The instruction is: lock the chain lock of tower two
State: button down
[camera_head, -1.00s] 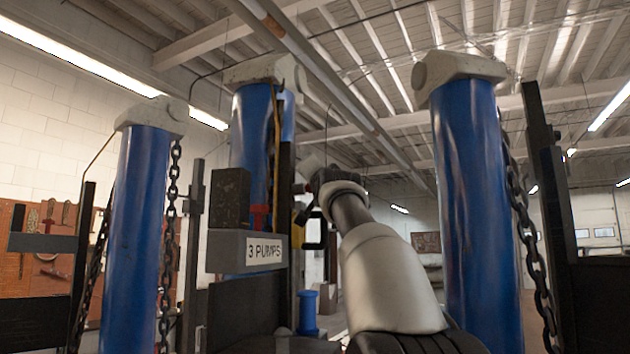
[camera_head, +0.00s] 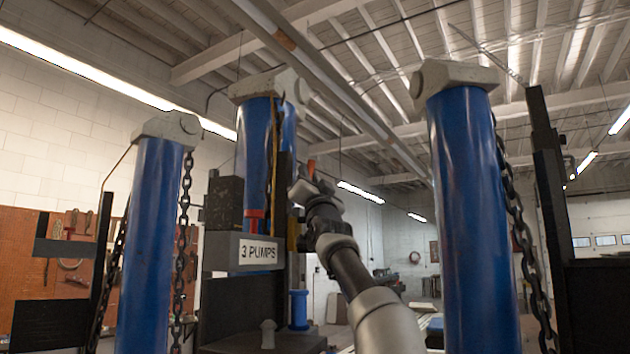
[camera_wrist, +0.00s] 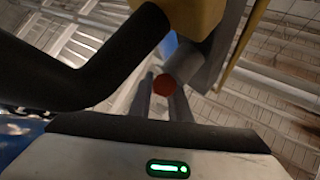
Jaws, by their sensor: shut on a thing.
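Blue towers with pale caps stand around me: one at the left (camera_head: 152,245), one behind the middle (camera_head: 250,170) and one at the right (camera_head: 470,220). In the wrist view, my two grey fingers (camera_wrist: 162,105) are shut on a red round-ended piece (camera_wrist: 165,84). A grey cylinder (camera_wrist: 198,62) and a yellow block (camera_wrist: 190,14) are just beyond it. I cannot tell which part is the chain lock.
Chains hang beside the left tower (camera_head: 182,250) and right tower (camera_head: 522,235). A black bent bar (camera_wrist: 110,70) crosses close to my gripper. A dark post (camera_head: 552,200) stands at right.

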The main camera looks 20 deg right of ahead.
jog(key=shift+s+n, duration=0.1)
jog(key=shift+n, duration=0.2)
dwell(0.4)
jog(key=c, duration=1.6)
grip_release()
jog(key=shift+c, duration=0.2)
jog(key=shift+a, duration=0.1)
